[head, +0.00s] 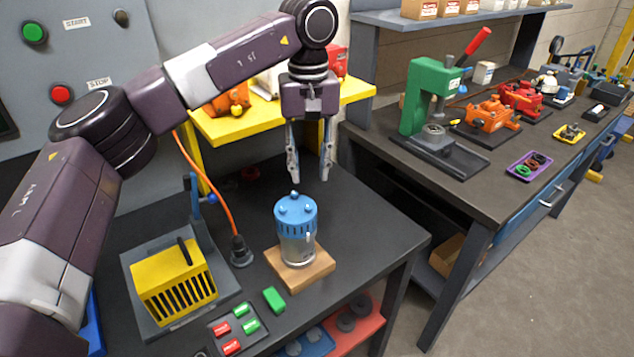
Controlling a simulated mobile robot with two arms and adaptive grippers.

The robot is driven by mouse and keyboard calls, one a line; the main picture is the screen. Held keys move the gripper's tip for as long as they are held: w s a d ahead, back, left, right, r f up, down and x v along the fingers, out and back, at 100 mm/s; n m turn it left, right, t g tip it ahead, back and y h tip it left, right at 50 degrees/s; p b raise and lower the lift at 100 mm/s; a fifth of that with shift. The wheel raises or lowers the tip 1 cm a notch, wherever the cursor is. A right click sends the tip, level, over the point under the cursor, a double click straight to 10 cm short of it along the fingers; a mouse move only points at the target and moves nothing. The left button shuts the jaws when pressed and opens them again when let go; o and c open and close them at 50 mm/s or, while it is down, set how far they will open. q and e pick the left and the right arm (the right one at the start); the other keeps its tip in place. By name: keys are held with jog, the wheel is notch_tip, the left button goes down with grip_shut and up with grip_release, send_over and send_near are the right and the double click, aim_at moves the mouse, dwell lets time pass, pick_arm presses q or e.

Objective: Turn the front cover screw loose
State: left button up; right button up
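A motor (297,242) with a grey metal body and a blue cover (295,215) stands upright on a wooden block (300,270) on the dark table. Small light-blue screw heads sit on top of the cover; one screw (294,195) stands near its back edge. Which of them is the front cover screw I cannot tell for sure. My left gripper (311,178) points down above and slightly behind the motor, apart from it. Its fingers are spread, with nothing between them. My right gripper is not in view.
A yellow slotted box (174,283) on a grey plate, an orange cable with a black plug (240,250), a green block (274,300) and a button pad (237,328) surround the motor. A yellow shelf (250,122) stands behind. A green press (430,100) is on the right bench.

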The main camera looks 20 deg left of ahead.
aim_at(308, 206)
pick_arm(q)
jog(key=shift+s+f+p, duration=0.55)
jog(key=shift+s+f, duration=0.55)
jog(key=shift+f, duration=0.15)
notch_tip(308, 206, down, 2)
jog(key=shift+w+f+p, duration=0.15)
jog(key=shift+f+p, duration=0.1)
jog(key=shift+p, duration=0.05)
jog(key=shift+w+f, duration=0.3)
jog(key=shift+f, duration=0.6)
jog(key=shift+s, duration=0.15)
grip_shut()
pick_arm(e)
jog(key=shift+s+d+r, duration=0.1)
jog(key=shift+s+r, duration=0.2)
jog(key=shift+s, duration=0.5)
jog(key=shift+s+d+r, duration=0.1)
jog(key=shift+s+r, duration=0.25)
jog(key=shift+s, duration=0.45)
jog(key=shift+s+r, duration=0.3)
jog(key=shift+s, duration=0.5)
